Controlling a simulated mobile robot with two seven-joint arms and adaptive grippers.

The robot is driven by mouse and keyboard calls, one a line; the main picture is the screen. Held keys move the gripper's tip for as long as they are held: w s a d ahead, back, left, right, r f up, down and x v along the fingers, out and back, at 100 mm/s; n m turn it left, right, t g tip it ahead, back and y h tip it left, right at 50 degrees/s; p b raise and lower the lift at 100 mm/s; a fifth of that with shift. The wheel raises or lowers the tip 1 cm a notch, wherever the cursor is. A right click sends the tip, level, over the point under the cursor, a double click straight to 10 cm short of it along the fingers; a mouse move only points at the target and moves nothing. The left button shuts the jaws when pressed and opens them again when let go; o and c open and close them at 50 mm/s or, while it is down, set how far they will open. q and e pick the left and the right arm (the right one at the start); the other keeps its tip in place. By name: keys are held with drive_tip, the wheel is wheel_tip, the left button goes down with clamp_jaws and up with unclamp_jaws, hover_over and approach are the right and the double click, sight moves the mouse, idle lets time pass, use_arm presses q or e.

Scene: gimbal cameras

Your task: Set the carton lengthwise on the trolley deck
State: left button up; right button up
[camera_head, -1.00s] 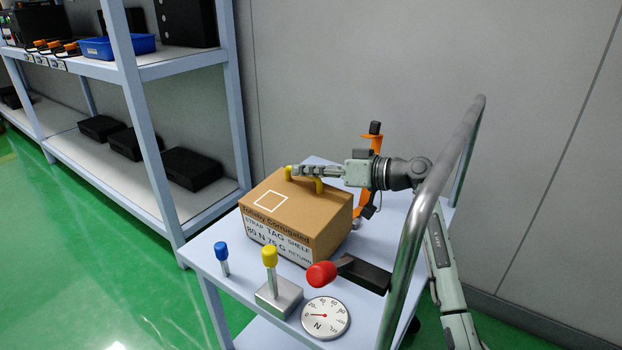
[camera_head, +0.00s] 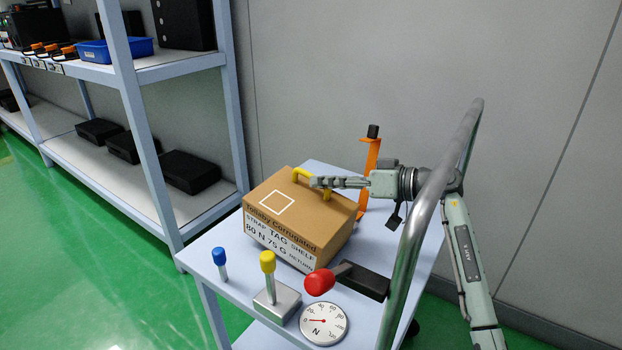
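The brown carton (camera_head: 325,228) is on the trolley deck (camera_head: 205,250), its labelled face turned to the front and a white square outline on top. A yellow strap handle (camera_head: 300,174) arches over its top. My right gripper (camera_head: 318,182) reaches in from the right, its fingers level just above the carton top, overlapping the right part of the handle. The gap between the fingers is not visible, so its grip cannot be told. The far lower edge of the carton is hidden. My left gripper is out of view.
On the front deck stand a blue-capped post (camera_head: 220,262), a yellow-topped post on a metal block (camera_head: 277,302), a red-knobbed lever (camera_head: 320,282) and a round dial (camera_head: 324,324). An orange stand (camera_head: 369,165) is behind. The trolley's push bar (camera_head: 420,225) rises at right; shelving (camera_head: 140,120) stands left.

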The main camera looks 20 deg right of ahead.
sight(354, 207)
drive_tip(key=v, duration=0.6)
drive_tip(key=shift+s+r, duration=0.1)
drive_tip(key=shift+r, duration=0.1)
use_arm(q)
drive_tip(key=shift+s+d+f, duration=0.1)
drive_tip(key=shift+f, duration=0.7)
use_arm(e)
drive_tip(key=shift+s+d+r, duration=0.1)
drive_tip(key=shift+s+d, duration=0.15)
drive_tip(key=shift+s, duration=0.05)
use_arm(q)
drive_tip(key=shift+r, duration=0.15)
